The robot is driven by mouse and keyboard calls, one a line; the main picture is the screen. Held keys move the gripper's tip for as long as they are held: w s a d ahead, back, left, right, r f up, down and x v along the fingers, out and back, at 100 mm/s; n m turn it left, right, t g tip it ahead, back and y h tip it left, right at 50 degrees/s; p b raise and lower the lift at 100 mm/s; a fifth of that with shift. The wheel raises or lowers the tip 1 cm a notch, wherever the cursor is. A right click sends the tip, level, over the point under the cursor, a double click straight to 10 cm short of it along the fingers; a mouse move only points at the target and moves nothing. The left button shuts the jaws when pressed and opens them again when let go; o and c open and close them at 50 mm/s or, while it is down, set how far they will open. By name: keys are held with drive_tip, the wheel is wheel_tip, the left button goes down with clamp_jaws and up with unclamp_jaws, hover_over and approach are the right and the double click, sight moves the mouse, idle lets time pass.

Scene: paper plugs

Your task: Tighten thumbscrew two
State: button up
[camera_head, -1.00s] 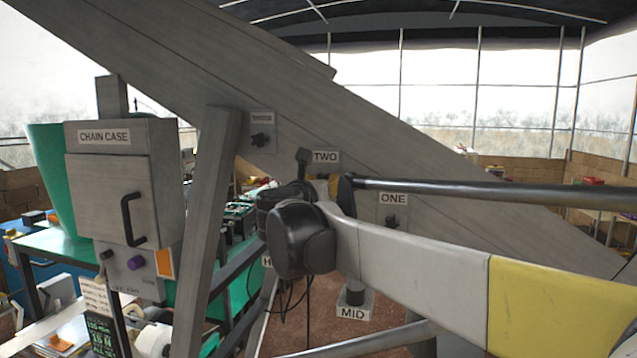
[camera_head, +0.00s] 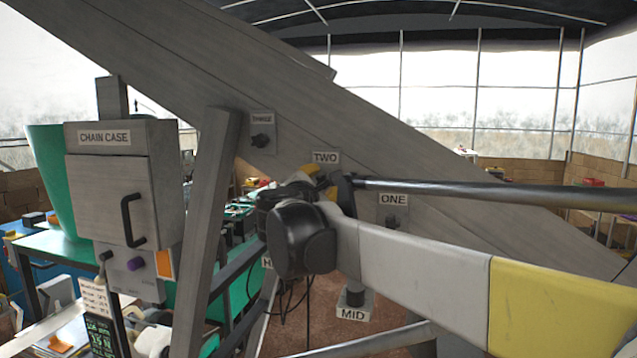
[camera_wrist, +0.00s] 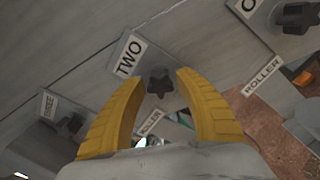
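Thumbscrew two is a dark star-shaped knob (camera_wrist: 160,84) under the TWO label (camera_wrist: 130,56) in the wrist view. In the head view the TWO label (camera_head: 325,158) shows on the sloping grey beam, and my arm hides the knob below it. My gripper (camera_wrist: 172,82) has two yellow fingers spread apart, with the knob seen between their tips. The fingers do not appear to touch it. In the head view the yellow fingers (camera_head: 312,172) show just below the TWO label, partly hidden by my wrist.
Thumbscrew one (camera_head: 393,222) is to the right and thumbscrew three (camera_head: 261,140) is up to the left on the same beam (camera_head: 420,165). The MID knob (camera_head: 354,296) is below. A grey post (camera_head: 205,230) and the chain case (camera_head: 115,185) stand at left.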

sight(322, 182)
drive_tip(key=shift+o, duration=0.5)
drive_tip(key=shift+v, duration=2.05)
drive_tip(key=n, duration=1.2)
drive_tip(key=shift+w, duration=0.2)
drive_tip(key=shift+x, duration=1.95)
